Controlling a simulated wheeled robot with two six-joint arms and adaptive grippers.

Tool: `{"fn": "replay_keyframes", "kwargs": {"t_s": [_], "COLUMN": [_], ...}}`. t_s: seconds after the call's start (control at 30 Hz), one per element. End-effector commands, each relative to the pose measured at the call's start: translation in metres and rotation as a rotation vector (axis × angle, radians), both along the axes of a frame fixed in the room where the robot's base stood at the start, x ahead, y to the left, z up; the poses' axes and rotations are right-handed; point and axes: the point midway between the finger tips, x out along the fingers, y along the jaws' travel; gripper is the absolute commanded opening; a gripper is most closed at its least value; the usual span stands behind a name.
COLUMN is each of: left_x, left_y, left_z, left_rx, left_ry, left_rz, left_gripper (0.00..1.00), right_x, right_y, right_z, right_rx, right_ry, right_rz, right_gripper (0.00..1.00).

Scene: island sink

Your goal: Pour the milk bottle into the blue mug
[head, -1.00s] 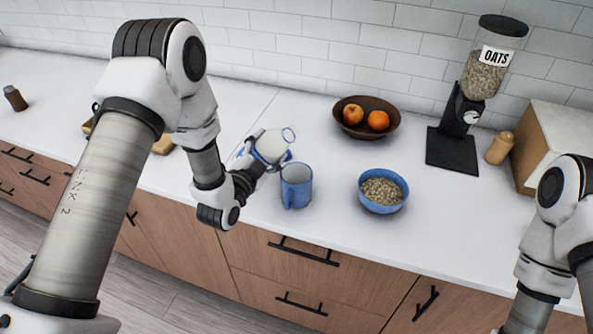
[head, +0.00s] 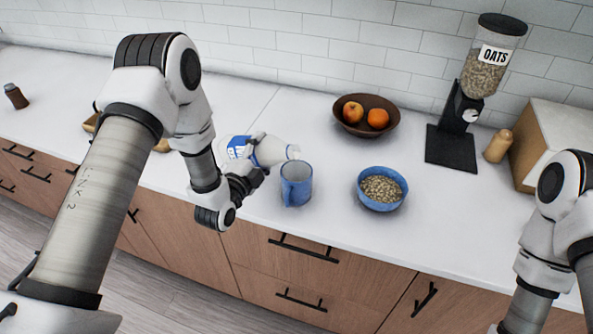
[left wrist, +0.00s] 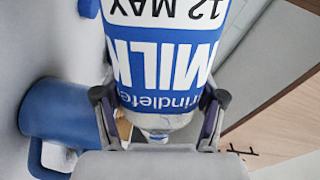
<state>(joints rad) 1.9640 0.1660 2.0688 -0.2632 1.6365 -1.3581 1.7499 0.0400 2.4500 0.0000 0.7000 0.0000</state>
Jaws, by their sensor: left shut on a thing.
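The milk bottle (head: 270,151) is white with a blue label and lies tipped well over, its base to the left and its neck to the right. My left gripper (head: 254,158) is shut around its body; in the left wrist view the fingers flank the MILK label (left wrist: 165,62). The bottle's mouth is close above the far rim of the blue mug (head: 296,186) in the head view. The mug stands upright on the counter, and shows at the left of the wrist view (left wrist: 62,108). No stream of milk is visible. My right gripper is out of view.
A blue bowl of oats (head: 365,198) stands right of the mug. A brown fruit bowl (head: 345,125) is behind. An oats dispenser (head: 460,120), a small wooden shaker (head: 497,147) and a box (head: 558,130) are at the right. The counter's front edge runs close before the mug.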

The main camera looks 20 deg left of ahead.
Motion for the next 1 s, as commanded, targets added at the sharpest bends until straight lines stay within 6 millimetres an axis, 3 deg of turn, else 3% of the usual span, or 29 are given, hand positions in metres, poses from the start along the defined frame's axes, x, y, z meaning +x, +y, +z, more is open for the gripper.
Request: {"fn": "replay_keyframes", "kwargs": {"t_s": [1.0], "left_x": [0.0003], "left_y": [0.0023], "left_z": [-0.0002], "left_rx": [0.069], "left_ry": [-0.009], "left_rz": [0.001], "left_gripper": [0.35], "right_x": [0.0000], "right_y": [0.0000], "right_z": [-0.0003], "right_rx": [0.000], "right_ry": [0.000], "right_rz": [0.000], "right_gripper": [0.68]}}
